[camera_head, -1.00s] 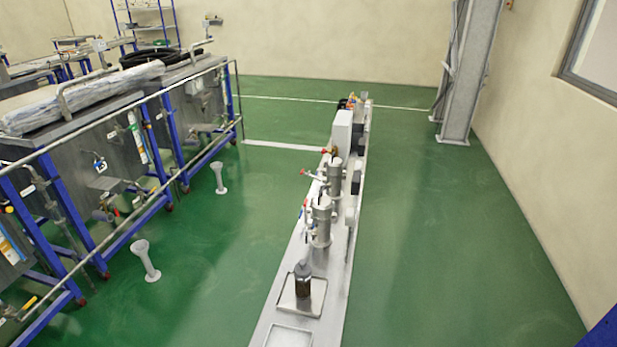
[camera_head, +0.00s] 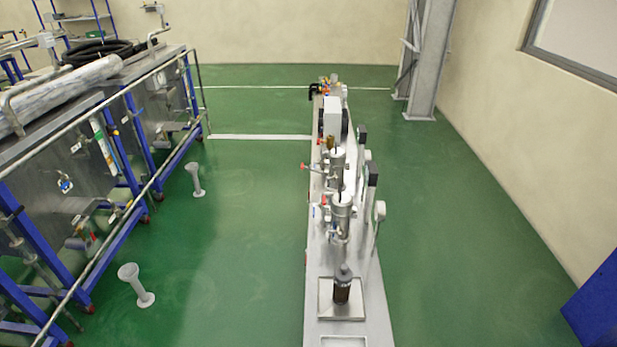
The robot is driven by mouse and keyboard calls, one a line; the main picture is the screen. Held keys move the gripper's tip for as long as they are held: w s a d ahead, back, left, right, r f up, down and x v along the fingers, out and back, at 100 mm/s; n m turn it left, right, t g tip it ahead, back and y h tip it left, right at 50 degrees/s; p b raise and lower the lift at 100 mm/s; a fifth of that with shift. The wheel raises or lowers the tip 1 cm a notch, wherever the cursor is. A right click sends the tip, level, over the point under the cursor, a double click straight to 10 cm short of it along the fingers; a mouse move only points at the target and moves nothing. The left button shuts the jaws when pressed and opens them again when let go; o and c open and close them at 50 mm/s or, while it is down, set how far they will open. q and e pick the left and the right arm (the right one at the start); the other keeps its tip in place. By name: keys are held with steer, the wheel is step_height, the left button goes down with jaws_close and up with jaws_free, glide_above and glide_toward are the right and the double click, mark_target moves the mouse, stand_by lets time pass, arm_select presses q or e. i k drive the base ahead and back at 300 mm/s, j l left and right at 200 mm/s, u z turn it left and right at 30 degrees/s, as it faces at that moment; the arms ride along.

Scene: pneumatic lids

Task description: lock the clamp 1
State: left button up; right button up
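I cannot tell which part is clamp 1. A long narrow grey bench (camera_head: 377,318) runs away from me a little right of the middle. Two upright metal cylinders with fittings stand on it, a nearer cylinder (camera_head: 341,215) and a farther cylinder (camera_head: 337,165). Small red and blue handles show at their left sides. Neither of my grippers is in view.
Steel tanks in blue frames (camera_head: 115,250) fill the left. White floor posts (camera_head: 136,284) stand between. Green floor is open right of the bench. A blue panel (camera_head: 597,305) is at lower right.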

mark_target(310, 168)
steer(key=i+j, duration=0.4)
steer(key=j, duration=0.4)
steer(key=i+j, duration=0.15)
steer(key=j, duration=0.3)
steer(key=i+j+z, duration=0.1)
steer(key=j, duration=0.4)
steer(key=i+j, duration=0.25)
steer(key=i, duration=0.25)
steer(key=i+j, duration=0.3)
steer(key=i, duration=0.25)
steer(key=i+l, duration=0.2)
steer(key=i, duration=0.25)
steer(key=i+l, duration=0.2)
steer(key=i, duration=0.25)
